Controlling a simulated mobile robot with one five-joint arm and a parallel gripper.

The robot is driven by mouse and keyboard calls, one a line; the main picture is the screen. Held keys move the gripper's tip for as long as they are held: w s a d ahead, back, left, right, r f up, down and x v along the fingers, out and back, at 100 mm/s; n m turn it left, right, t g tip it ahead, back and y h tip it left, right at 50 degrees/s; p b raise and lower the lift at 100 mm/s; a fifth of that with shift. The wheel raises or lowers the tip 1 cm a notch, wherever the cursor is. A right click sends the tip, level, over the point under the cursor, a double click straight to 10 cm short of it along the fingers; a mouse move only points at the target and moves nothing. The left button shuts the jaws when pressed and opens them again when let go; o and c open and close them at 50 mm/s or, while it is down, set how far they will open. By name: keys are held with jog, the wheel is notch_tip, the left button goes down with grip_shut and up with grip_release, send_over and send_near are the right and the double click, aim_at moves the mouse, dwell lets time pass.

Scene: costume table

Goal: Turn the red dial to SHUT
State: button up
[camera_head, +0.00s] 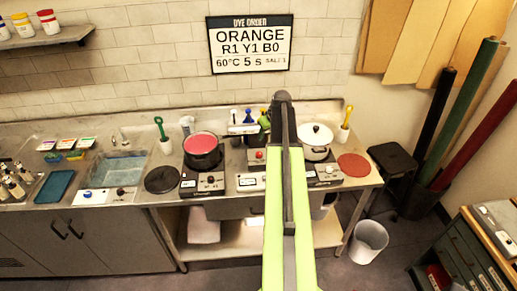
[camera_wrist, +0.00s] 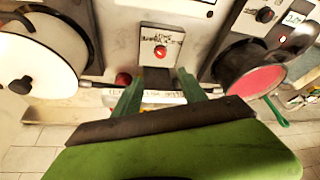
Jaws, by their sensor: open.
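A red dial (camera_wrist: 160,52) sits on a small light panel (camera_wrist: 176,35) in the wrist view. A pale mark shows on the dial. The panel's lettering is upside down and too small to read, so I cannot tell the dial's setting. The red dial (camera_head: 258,155) also shows in the head view, just left of my arm. My gripper (camera_wrist: 160,82) is open and empty, its two green fingers apart and pointing toward the panel. The dial lies beyond the fingertips, between their lines, apparently untouched. In the head view my arm hides part of the counter.
A dark pot with red liquid (camera_head: 202,146) stands left of the panel and a white lidded pot (camera_head: 316,137) right of it. A labelled bottle rack (camera_head: 243,129) is behind. A dark round red thing (camera_wrist: 123,79) is close to one finger. A sink (camera_head: 118,171) lies farther left.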

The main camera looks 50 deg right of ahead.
aim_at(259, 153)
jog(key=b+x, duration=0.8)
jog(key=x, duration=0.1)
jog(key=b+x, duration=0.8)
jog(key=shift+a+f, duration=0.15)
jog(key=shift+f, duration=0.3)
jog(key=shift+r, duration=0.1)
